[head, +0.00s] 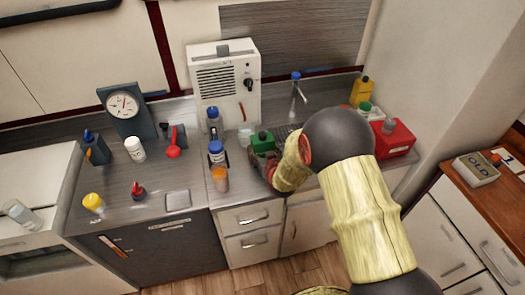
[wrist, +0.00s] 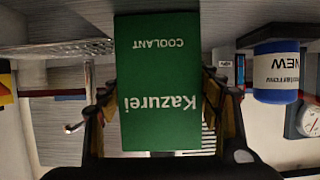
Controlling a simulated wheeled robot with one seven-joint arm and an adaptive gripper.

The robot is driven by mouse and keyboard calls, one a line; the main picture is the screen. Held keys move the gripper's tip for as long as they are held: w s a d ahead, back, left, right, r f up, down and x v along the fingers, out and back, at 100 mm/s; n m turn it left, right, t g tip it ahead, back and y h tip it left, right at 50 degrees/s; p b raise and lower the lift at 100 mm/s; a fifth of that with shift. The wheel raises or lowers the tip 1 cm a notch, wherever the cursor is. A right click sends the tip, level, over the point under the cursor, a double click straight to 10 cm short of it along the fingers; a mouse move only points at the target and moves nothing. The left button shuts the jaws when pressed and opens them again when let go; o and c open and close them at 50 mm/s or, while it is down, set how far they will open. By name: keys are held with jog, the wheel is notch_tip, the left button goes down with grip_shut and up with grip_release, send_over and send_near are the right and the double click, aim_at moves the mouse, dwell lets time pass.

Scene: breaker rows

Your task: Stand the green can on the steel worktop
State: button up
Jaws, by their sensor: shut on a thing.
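My gripper (head: 268,166) is shut on the green can (head: 262,141), a boxy container, over the counter right of the blue-lidded jar. In the wrist view the can (wrist: 160,85) appears upside down, with "Kazurei COOLANT" on its face and my fingers (wrist: 158,95) along both sides. The grey steel worktop (head: 112,180) runs along the wall under the appliances. I cannot tell whether the can's base touches it. My arm hides part of the counter to the right of the can.
A white boxy appliance (head: 225,85) stands behind.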

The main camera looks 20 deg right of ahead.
jog(key=o, duration=1.9)
jog(key=shift+f, duration=0.1)
jog(key=shift+s+r, duration=0.25)
jog(key=shift+r, duration=0.05)
jog(key=p+v, duration=0.2)
jog(key=v, duration=0.9)
jog(key=s+r+g, duration=0.2)
jog(key=s+r, duration=0.1)
jog(key=r, duration=0.4)
jog(key=s+r+g, duration=0.2)
jog(key=s+r, duration=0.2)
jog(key=r, duration=0.4)
jog(key=s+r+g, duration=0.2)
jog(key=s+r, duration=0.2)
jog(key=s, duration=0.7)
jog(key=s+r+g, duration=0.2)
jog(key=s+r, duration=0.2)
jog(key=s, duration=0.8)
jog(key=shift+s+a+r, duration=0.15)
jog(key=shift+a+r, duration=0.15)
jog(key=shift+a, duration=0.1)
